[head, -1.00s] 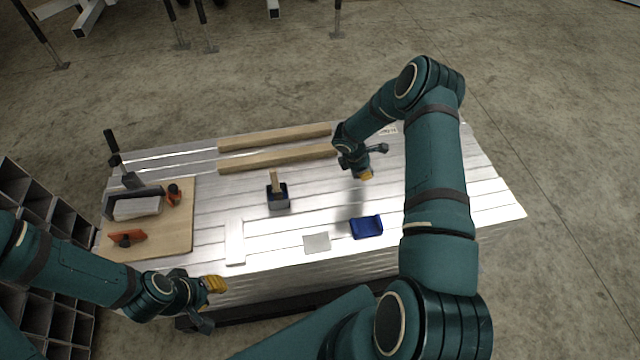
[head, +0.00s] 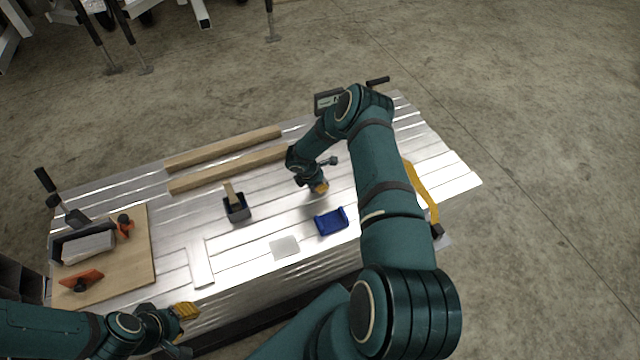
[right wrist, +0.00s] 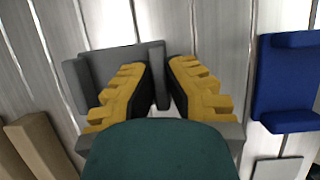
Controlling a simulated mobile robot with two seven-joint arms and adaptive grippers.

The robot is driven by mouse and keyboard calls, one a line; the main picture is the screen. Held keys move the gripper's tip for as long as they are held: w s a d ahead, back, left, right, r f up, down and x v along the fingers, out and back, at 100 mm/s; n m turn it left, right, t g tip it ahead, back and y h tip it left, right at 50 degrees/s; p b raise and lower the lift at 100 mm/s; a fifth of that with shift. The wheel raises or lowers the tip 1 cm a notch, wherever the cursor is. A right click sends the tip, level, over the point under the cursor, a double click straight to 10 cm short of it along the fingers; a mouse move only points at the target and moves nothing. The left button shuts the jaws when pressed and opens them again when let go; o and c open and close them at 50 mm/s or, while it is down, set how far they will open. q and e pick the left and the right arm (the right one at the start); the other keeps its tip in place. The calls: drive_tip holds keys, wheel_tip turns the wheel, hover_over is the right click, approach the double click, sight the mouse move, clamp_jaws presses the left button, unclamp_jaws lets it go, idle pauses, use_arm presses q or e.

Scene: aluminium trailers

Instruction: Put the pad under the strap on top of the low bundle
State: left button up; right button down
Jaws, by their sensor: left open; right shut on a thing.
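My right gripper (head: 319,187) is low over the slatted aluminium top (head: 345,190). In the right wrist view its yellow fingers (right wrist: 160,85) are shut on a grey pad (right wrist: 108,72) with a raised rib. The pad is hidden in the head view, and I cannot tell whether it touches the slats. A yellow strap (head: 422,190) with a dark buckle (head: 437,231) lies across the right part of the top, partly behind my right arm. Which part is the low bundle is unclear. My left gripper (head: 187,328) is open and empty at the front left edge.
A blue channel-shaped piece (head: 331,221) and a thin grey plate (head: 285,247) lie near the front edge. Two timber battens (head: 225,150) lie behind. A wooden board (head: 135,265) holds tools.

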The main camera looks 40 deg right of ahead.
drive_tip(key=c, duration=1.1)
unclamp_jaws()
drive_tip(key=shift+f, duration=0.15)
drive_tip(key=shift+c, duration=0.2)
